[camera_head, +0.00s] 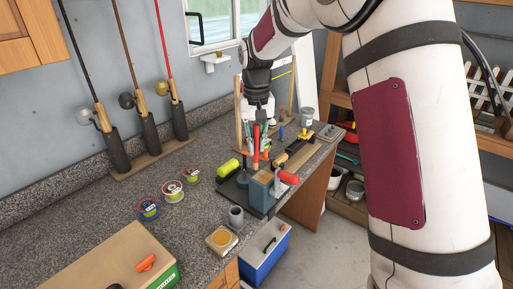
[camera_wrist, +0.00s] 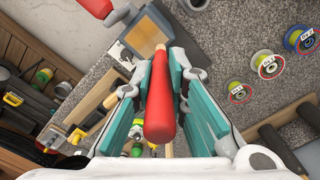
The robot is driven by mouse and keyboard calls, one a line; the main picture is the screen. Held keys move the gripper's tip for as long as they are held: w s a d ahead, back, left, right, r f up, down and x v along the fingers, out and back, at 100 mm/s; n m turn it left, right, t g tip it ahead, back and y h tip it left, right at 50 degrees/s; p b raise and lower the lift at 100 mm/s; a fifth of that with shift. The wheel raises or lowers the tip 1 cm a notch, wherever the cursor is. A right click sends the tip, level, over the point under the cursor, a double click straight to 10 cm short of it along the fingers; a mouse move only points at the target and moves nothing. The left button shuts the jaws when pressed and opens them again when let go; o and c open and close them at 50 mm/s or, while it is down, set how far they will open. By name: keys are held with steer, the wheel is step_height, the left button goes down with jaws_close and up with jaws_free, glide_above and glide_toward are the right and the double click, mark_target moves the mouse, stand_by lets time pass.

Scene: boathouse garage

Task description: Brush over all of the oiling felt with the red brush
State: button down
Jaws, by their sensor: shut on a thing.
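My gripper (camera_head: 257,124) is over the far part of the bench, pointing down. Its fingers are shut on the red brush (camera_head: 256,142), whose handle stands roughly upright. In the wrist view the red handle (camera_wrist: 160,108) lies between the teal finger pads, with a wooden part beyond it. The bristles cannot be made out. The oiling felt cannot be identified for certain. A small tan square holder with a yellowish round pad (camera_head: 221,239) on the near bench edge may be it; it is apart from the brush.
A blue-grey block with a wooden face (camera_head: 262,190) and a red-handled part (camera_head: 289,178) stand just in front of my gripper. A grey cup (camera_head: 236,217), a yellow-green cylinder (camera_head: 229,168) and several line spools (camera_head: 173,191) are nearby. Rods stand along the wall.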

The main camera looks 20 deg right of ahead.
steer(key=shift+r, duration=2.1)
